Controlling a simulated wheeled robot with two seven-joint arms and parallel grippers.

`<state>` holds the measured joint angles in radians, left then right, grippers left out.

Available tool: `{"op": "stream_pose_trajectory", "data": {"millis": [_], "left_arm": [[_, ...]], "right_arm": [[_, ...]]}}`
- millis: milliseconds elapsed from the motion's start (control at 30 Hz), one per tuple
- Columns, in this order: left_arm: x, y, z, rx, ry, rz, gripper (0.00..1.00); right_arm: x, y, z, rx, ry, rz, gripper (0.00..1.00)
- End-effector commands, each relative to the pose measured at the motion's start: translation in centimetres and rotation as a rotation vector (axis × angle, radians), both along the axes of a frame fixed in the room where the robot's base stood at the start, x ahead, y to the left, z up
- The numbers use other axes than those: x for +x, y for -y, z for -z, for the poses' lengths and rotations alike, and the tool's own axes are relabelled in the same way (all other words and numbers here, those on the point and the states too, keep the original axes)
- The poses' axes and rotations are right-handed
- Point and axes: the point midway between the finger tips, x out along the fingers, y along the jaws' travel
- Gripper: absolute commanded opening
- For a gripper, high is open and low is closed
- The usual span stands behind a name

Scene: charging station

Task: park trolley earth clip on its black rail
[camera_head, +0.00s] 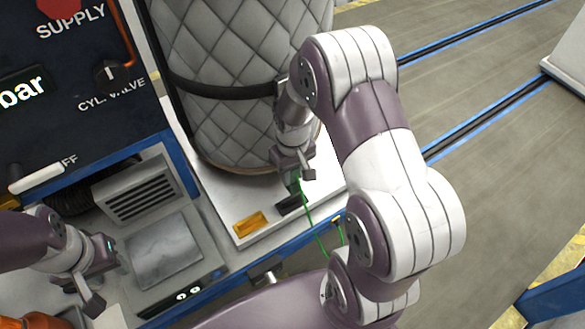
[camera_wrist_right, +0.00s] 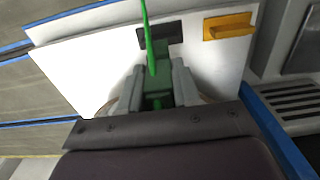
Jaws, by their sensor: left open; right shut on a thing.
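My right gripper (camera_head: 292,172) is shut on the green earth clip (camera_head: 294,184), above the white trolley deck beside the quilted cylinder. In the right wrist view the clip (camera_wrist_right: 157,92) sits between the grey fingers, partly hidden by them, and its green cable (camera_wrist_right: 147,35) runs away from it. The short black rail (camera_head: 290,204) lies on the deck just below and in front of the clip. It also shows in the right wrist view (camera_wrist_right: 172,33), with the cable crossing it. I cannot tell whether clip and rail touch. My left gripper (camera_head: 104,282) is open and empty at lower left.
A yellow block (camera_head: 250,223) sits on the deck (camera_head: 224,208) left of the rail. The strapped quilted cylinder (camera_head: 235,80) stands close behind my right gripper. A blue-edged bench with a vent (camera_head: 140,195) and control panel (camera_head: 70,90) is at left. Open floor lies right.

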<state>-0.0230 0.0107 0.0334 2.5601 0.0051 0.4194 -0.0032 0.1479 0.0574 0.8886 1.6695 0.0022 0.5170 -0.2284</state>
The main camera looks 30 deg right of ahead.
Motion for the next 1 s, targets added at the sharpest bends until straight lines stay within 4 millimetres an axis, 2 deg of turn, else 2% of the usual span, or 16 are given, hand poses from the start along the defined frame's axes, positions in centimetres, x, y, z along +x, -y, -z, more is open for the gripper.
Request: {"op": "stream_pose_trajectory", "data": {"millis": [33,100,267,1000], "left_arm": [[0.0,0.0,0.9,0.0,0.0,0.0,0.43],[0.0,0.0,1.5,0.0,0.0,0.0,0.43],[0.0,0.0,2.2,0.0,0.0,0.0,0.43],[0.0,0.0,1.7,0.0,0.0,0.0,0.43]], "right_arm": [[0.0,0.0,1.2,0.0,-0.001,0.0,0.0],[0.0,0.0,2.0,0.0,0.0,0.0,0.0],[0.0,0.0,3.2,0.0,0.0,0.0,0.0],[0.0,0.0,3.1,0.0,0.001,0.0,0.0]]}}
